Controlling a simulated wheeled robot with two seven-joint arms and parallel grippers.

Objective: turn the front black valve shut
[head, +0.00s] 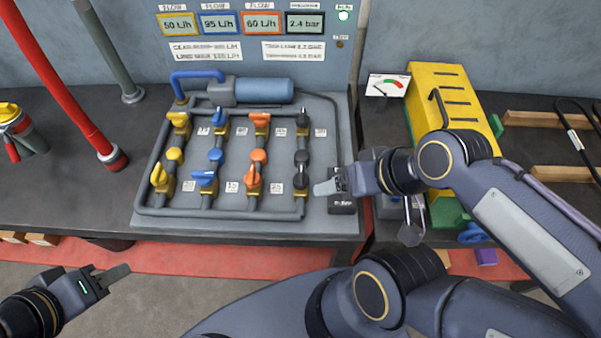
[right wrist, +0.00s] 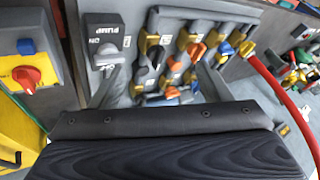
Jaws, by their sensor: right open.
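The front black valve (head: 300,182) is the nearest one in the right-hand column of the pipe board, on a brass body. Its handle is small here and I cannot tell its exact angle. The rear black valve (head: 303,121) stands farther back on the same pipe. My right gripper (head: 324,187) is open just to the right of the front black valve, with no clear contact. In the right wrist view its spread grey fingers reach toward the valves, partly hidden by the dark gripper body. My left gripper (head: 112,275) is low at the left, away from the board and empty.
Yellow (head: 161,179), blue (head: 207,181) and orange (head: 253,178) valves fill the columns to the left. A pump switch box (head: 342,206) sits beside my right gripper; it also shows in the right wrist view (right wrist: 105,45). A yellow case (head: 450,92) stands at the right.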

